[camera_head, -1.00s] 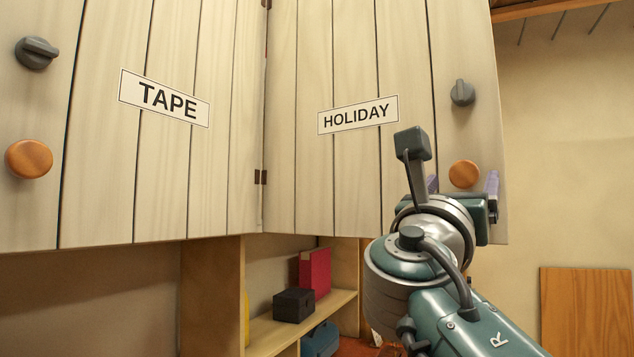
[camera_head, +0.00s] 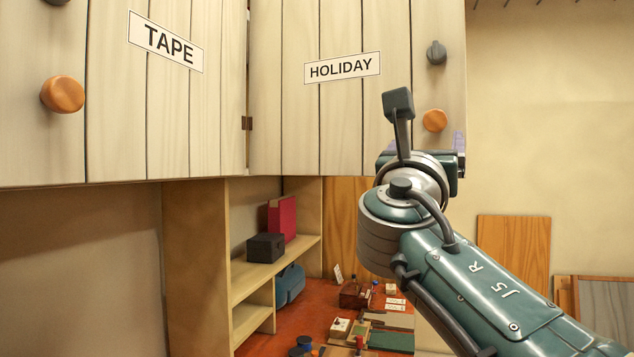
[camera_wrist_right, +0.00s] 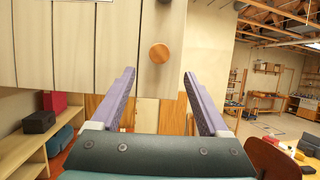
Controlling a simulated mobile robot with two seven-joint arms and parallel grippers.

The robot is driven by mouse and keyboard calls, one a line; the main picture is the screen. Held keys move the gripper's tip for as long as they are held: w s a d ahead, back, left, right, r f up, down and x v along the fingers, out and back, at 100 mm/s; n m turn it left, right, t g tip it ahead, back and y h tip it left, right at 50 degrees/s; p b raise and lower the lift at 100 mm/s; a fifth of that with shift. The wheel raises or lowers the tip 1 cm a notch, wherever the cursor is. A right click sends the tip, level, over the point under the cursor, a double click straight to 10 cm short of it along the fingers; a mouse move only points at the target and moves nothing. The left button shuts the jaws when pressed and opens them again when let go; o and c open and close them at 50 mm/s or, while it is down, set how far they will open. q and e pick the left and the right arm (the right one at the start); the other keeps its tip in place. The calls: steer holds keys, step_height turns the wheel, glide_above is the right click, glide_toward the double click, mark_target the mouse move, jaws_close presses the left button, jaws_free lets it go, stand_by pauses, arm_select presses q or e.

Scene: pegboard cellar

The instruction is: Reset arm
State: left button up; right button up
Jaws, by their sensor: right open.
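My right arm comes in from the lower right in the head view. Its gripper (camera_head: 428,145) is in front of the lower right part of the HOLIDAY door (camera_head: 300,120), mostly hidden behind its own wrist. In the right wrist view the gripper (camera_wrist_right: 158,75) has two purple fingers spread apart with nothing between them. The round orange knob (camera_wrist_right: 159,53) shows beyond and just above the gap between the fingertips. The same knob (camera_head: 435,120) shows just above the gripper in the head view. My left gripper is not in view.
The TAPE door (camera_head: 110,130) with its orange knob (camera_head: 62,94) is at the left. Below are a wooden shelf (camera_head: 285,262) with a black box (camera_head: 265,247) and red binder (camera_head: 282,218), and a cluttered red-brown surface (camera_head: 320,310). Boards (camera_head: 514,250) lean on the right wall.

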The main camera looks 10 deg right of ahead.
steer(key=shift+f, duration=0.1)
steer(key=s+d+f+m+g+y, duration=0.25)
steer(key=s+f+m, duration=0.25)
steer(key=f, duration=0.3)
steer(key=s+d+f+m+g+y, duration=0.1)
steer(key=s+f+m+g, duration=0.2)
steer(key=s+f+m, duration=0.4)
steer(key=s+d+f+m+g+y, duration=0.2)
steer(key=s+f+m+g, duration=0.15)
steer(key=f, duration=0.65)
steer(key=s+a+f+m+g+y, duration=0.2)
steer(key=s+a+f+m+y, duration=0.4)
steer(key=s, duration=0.5)
steer(key=s+a+f+m+g+y, duration=0.25)
steer(key=s+a+m, duration=0.3)
steer(key=s, duration=0.45)
step_height(320, 180, up, 20)
steer(key=p, duration=2)
steer(key=shift+w+a+r+n, duration=0.15)
steer(key=shift+w+a+n, duration=0.15)
steer(key=shift+w+n, duration=0.1)
